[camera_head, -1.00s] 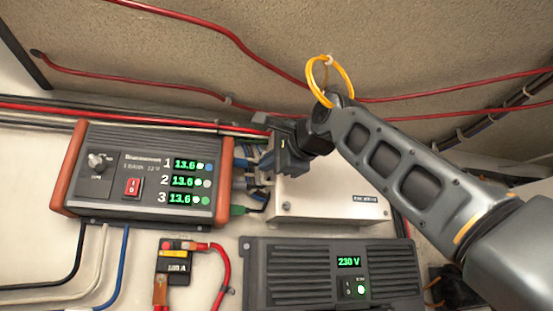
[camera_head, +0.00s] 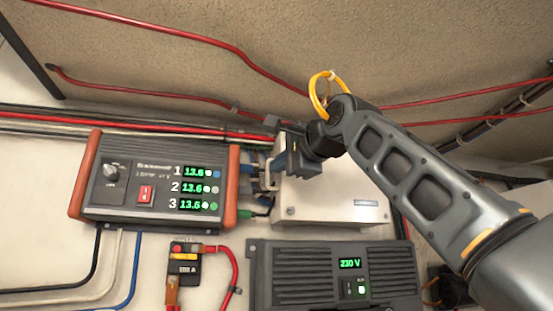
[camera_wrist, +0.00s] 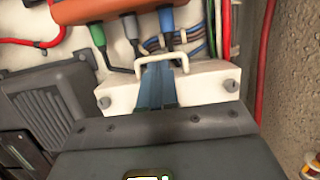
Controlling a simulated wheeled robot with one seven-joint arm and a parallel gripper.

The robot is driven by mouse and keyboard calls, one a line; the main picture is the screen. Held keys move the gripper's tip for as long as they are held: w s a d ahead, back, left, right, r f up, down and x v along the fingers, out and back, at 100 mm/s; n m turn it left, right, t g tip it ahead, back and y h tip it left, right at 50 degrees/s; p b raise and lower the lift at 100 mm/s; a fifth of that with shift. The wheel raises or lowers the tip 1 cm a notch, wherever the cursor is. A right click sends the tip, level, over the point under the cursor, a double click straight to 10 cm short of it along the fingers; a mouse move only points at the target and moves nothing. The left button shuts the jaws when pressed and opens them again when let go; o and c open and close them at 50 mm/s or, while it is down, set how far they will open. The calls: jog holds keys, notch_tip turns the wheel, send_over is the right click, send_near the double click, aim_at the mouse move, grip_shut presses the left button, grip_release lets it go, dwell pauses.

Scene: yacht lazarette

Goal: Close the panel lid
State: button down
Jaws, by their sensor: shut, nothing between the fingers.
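The panel is a pale metal box (camera_head: 335,200) on the wall, right of the display unit, with a small plate low on its right. A light bar handle (camera_head: 269,176) stands at its left edge, just left of my gripper (camera_head: 286,172). In the wrist view the pale surface (camera_wrist: 215,88) has a round screw at each side, and the handle (camera_wrist: 166,57) arches at its far edge. My shut, empty fingers (camera_wrist: 161,72) lie over the surface, their tips close to the handle; I cannot tell whether they touch. My gripper hides part of the box, and the lid's angle is unclear.
The orange-ended display unit (camera_head: 150,185) is close on the left, with plugged cables (camera_head: 258,190) between it and the box. A dark 230 V unit (camera_head: 335,285) sits below. Red cables (camera_head: 180,95) run above, and a fused red lead (camera_head: 185,265) hangs lower left.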

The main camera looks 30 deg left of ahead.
jog(key=b+v, duration=0.4)
jog(key=v, duration=0.6)
jog(key=shift+s, duration=0.45)
jog(key=shift+d+f, duration=0.15)
